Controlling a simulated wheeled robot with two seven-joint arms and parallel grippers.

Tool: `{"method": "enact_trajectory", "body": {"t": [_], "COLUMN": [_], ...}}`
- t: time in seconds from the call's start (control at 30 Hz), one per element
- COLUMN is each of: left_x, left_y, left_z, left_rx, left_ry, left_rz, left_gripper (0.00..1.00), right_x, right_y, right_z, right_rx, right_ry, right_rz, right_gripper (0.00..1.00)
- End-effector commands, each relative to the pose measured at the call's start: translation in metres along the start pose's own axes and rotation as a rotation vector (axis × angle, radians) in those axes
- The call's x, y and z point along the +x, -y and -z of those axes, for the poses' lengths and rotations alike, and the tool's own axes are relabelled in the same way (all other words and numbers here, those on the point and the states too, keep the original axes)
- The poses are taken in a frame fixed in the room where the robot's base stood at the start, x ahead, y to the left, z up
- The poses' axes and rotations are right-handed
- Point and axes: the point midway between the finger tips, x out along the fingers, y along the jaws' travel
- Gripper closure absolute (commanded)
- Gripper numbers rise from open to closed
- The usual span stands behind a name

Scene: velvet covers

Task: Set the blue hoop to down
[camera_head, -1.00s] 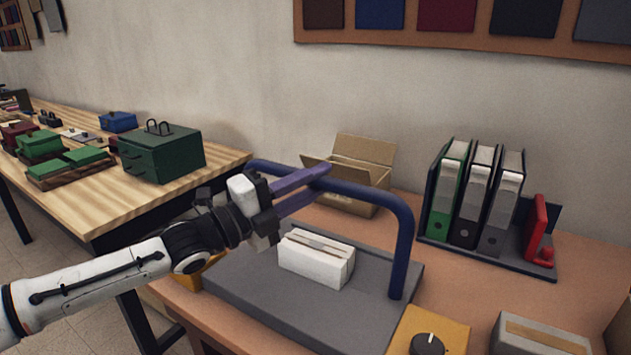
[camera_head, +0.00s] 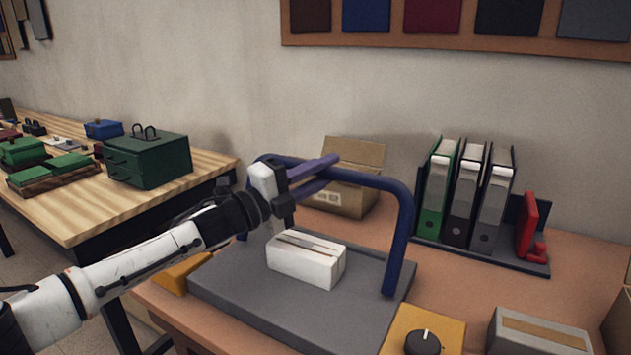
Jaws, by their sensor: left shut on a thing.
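The blue hoop (camera_head: 402,235) is a thick dark blue bar that stands upright over a flat grey base plate (camera_head: 230,290). Its top bar runs from back left to front right. My left gripper (camera_head: 318,172) comes in from the left with purple fingers, shut around the top bar near its middle. A white block with a slot in its top (camera_head: 300,262) sits on the base plate, below the gripper. Part of the hoop's left leg is hidden behind my arm. My right gripper is not in view.
An open cardboard box (camera_head: 350,190) stands behind the hoop. Several binders (camera_head: 465,195) and a red object (camera_head: 529,225) stand in a rack at right. A yellow block with a black knob (camera_head: 422,342) and a grey box (camera_head: 538,332) are in front. A wooden table (camera_head: 75,215) is at left.

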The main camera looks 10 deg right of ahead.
Motion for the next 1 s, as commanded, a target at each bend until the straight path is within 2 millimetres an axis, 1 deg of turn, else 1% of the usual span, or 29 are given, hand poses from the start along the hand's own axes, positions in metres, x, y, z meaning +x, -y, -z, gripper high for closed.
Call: {"method": "enact_trajectory", "body": {"t": [0.03, 0.3, 0.43, 0.87, 0.9, 1.0], "left_x": [0.004, 0.019, 0.021, 0.022, 0.022, 0.022], "left_y": [-0.010, -0.024, -0.027, -0.030, -0.030, -0.030], "left_z": [-0.001, -0.007, -0.009, -0.008, -0.008, -0.009], "left_rx": [0.001, 0.000, 0.000, -0.001, -0.001, -0.001], "left_ry": [0.001, 0.001, 0.000, -0.001, -0.001, -0.001], "left_rz": [-0.002, -0.006, -0.007, -0.011, -0.011, -0.010], "left_gripper": [1.00, 1.00, 1.00, 1.00, 0.77, 0.61], "right_x": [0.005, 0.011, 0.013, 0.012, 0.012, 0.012], "right_y": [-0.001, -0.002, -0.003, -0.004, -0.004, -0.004], "right_z": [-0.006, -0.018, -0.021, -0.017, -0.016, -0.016], "right_rx": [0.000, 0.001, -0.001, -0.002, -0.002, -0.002], "right_ry": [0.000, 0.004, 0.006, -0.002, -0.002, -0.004], "right_rz": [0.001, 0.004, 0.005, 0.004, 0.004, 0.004], "right_gripper": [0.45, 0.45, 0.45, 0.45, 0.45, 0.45]}}
